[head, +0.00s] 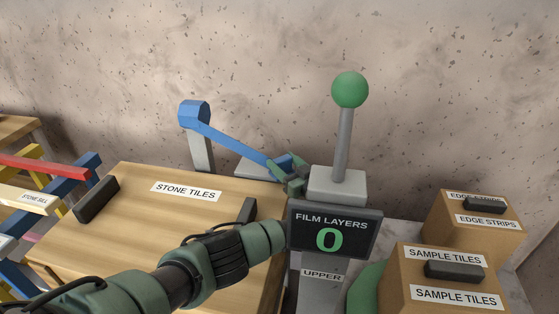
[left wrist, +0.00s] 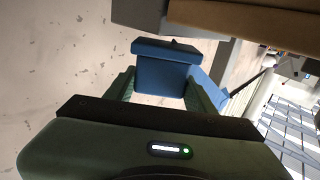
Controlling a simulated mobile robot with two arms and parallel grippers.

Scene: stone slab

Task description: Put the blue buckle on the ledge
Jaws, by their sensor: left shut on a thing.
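A blue piece, apparently the buckle (head: 282,163), is between the fingers of my left gripper (head: 292,176). The left wrist view shows this blue block (left wrist: 164,52) close up, with a green finger on each side, shut on it. A long blue bar (head: 235,143) runs from the gripper up left to a thick blue head on a grey post (head: 201,152). I cannot tell whether bar and held block are one piece. A pale grey flat surface (head: 250,166), possibly the ledge, lies under the bar, left of the gripper. My right gripper is out of view.
A grey lever with a green ball (head: 350,90) stands just right of the gripper, above a "FILM LAYERS 0" display (head: 333,234). A "STONE TILES" box (head: 150,215) lies below left. "SAMPLE TILES" (head: 408,270) and "EDGE STRIPS" (head: 440,208) boxes stand right. A wall rises behind.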

